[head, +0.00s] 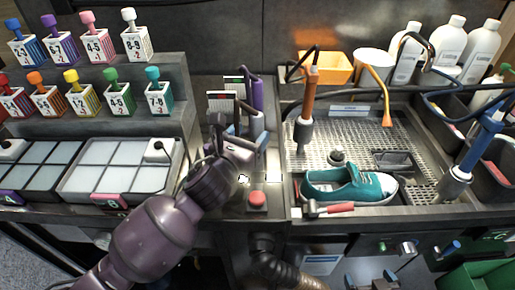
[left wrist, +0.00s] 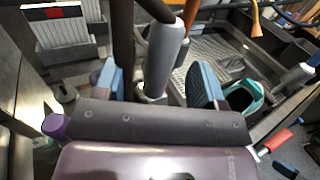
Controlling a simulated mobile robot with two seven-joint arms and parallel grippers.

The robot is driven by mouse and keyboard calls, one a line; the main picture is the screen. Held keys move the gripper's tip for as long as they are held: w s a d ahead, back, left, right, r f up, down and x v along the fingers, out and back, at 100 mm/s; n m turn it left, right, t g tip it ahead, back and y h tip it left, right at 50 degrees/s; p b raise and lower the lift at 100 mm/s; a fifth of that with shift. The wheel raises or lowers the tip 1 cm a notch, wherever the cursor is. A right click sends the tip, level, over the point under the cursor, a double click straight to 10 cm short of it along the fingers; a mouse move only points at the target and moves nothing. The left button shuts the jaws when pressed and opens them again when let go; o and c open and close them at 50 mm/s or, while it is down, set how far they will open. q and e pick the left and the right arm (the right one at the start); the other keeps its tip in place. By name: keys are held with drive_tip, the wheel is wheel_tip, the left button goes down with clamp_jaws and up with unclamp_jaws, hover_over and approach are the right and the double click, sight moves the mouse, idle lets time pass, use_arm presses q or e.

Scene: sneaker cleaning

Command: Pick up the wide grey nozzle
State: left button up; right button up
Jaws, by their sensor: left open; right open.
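My left gripper (head: 243,130) is beside the left edge of the wash tray, close to an upright tool with a purple handle (head: 257,94) and a grey lower end. In the left wrist view its two blue-padded fingers (left wrist: 160,86) are apart. A wide grey cylindrical nozzle (left wrist: 164,52) stands upright between them; I cannot tell whether either finger touches it. Its lower end is partly hidden by my gripper. My right gripper (head: 371,281) is open and empty at the bottom edge of the head view, below the tray front.
A teal sneaker (head: 348,185) lies in the metal tray (head: 350,128). A red button (head: 257,200) is near my left arm. Numbered bottles (head: 96,45) stand on steps at left.

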sight(261, 122)
use_arm(q)
drive_tip(key=shift+x, duration=2.8)
drive_tip(key=shift+r, duration=0.1)
drive_tip(key=shift+c, duration=0.3)
drive_tip(key=shift+s, duration=0.1)
clamp_jaws()
